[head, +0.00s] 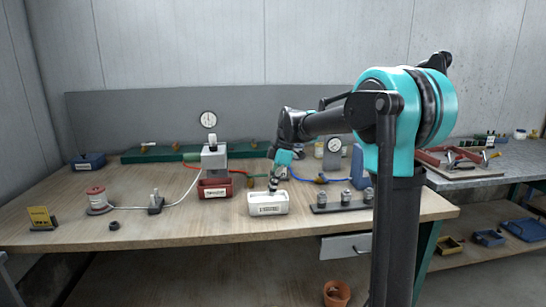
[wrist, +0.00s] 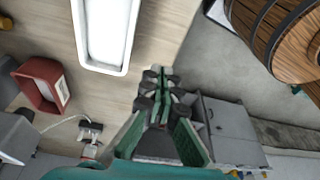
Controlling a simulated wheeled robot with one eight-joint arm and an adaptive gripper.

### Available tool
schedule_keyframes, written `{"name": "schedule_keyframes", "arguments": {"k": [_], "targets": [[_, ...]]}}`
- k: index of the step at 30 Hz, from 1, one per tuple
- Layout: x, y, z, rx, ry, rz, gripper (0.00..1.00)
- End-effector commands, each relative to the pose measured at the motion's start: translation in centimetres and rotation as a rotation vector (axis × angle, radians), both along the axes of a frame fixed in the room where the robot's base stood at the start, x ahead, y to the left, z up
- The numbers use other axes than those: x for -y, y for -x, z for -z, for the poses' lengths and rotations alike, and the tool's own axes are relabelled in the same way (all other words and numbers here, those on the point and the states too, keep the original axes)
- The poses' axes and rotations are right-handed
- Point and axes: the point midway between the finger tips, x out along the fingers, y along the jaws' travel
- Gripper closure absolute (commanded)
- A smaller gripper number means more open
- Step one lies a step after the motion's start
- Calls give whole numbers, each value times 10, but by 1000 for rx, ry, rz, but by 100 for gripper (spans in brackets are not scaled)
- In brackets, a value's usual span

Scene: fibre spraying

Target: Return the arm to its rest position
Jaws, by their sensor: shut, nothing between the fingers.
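My gripper (head: 273,184) points down over the white bin (head: 268,209) on the wooden workbench (head: 190,233) in the head view. I cannot tell whether its tips are inside the bin or just behind its front wall. In the wrist view my gripper (wrist: 157,76) has its fingers together with nothing between them. There the white bin, with its rim (wrist: 78,40) clear, lies up and to the left of the fingertips, apart from them. My arm reaches from the column on the right over the bench.
A rack with metal cylinders (head: 343,203) is to the right. A spool (head: 97,200) and a yellow card (head: 40,217) are at left. The front left bench top is mostly clear.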

Motion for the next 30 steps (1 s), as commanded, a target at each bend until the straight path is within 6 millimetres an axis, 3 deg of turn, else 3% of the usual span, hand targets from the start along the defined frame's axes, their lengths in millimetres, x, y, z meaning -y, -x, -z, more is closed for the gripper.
{"name": "schedule_keyframes", "arguments": {"k": [8, 11, 21, 25, 30], "targets": [[51, 42, 37, 9, 51, 384, 100], [79, 71, 60, 19, 65, 607, 100], [167, 197, 154, 67, 15, 1451, 100], [184, 232, 179, 79, -29, 1665, 100], [194, 253, 193, 85, -64, 1794, 100]]}}
